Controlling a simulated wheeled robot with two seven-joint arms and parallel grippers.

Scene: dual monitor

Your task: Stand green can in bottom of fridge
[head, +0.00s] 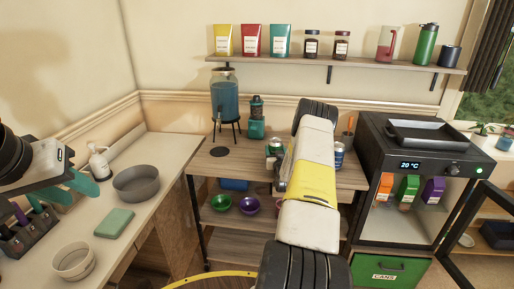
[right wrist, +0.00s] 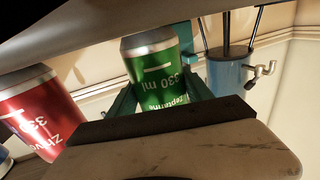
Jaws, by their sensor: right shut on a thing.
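The green can (right wrist: 155,75) stands between the teal fingers of my right gripper (right wrist: 155,95) in the right wrist view, and they are shut on it. In the head view, a green can (head: 273,147) shows at the cart's top, left of my right arm, which hides most of that gripper. The fridge (head: 400,222) is the black cabinet at the right, with its glass door (head: 478,228) swung open to the right. Its lower interior looks clear. My left gripper (head: 68,190) is at the far left above the counter, teal fingers apart and empty.
A red can (right wrist: 38,110) stands left of the green one in the wrist view. A blue can (head: 338,155) is right of my arm. Orange (head: 385,187), green (head: 408,188) and purple (head: 433,190) packs are in the fridge's upper part. A green CANS bin (head: 390,272) is below.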

